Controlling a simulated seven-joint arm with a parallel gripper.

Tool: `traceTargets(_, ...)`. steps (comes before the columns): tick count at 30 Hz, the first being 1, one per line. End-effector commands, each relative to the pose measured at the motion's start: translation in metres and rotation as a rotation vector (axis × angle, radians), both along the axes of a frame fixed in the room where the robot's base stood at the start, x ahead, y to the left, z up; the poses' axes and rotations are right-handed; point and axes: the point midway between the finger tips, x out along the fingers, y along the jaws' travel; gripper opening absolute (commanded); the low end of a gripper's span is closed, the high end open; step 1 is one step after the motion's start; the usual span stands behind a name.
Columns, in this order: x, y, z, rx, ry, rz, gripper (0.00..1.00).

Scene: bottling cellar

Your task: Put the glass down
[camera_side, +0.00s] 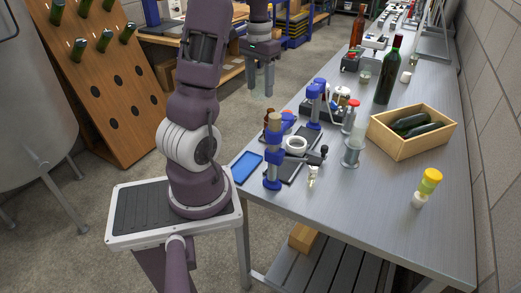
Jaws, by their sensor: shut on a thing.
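My gripper (261,88) hangs in the air at the upper middle, pointing down, left of the long metal table (420,110). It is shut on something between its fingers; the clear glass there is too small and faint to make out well. A small clear glass (365,77) stands on the table near the dark green bottle. Another small glass vessel (313,178) with pale contents stands near the table's front left edge.
A blue hand corker (272,155) and another blue device (315,105) stand at the table's left. A wooden crate (412,146) holds dark bottles. A dark green bottle (388,70) stands upright behind it. Bare tabletop lies between.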

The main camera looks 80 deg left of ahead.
Motion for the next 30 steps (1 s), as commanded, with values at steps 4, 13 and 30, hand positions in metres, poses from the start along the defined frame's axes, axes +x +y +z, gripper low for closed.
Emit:
traceTargets(4,-0.001,-0.002,-0.048,-0.006,0.005,0.002,0.05)
traceTargets(13,-0.001,-0.001,-0.122,-0.006,0.005,0.001,0.05)
traceTargets(30,0.0,0.0,-0.197,0.0,0.0,-0.003,0.05)
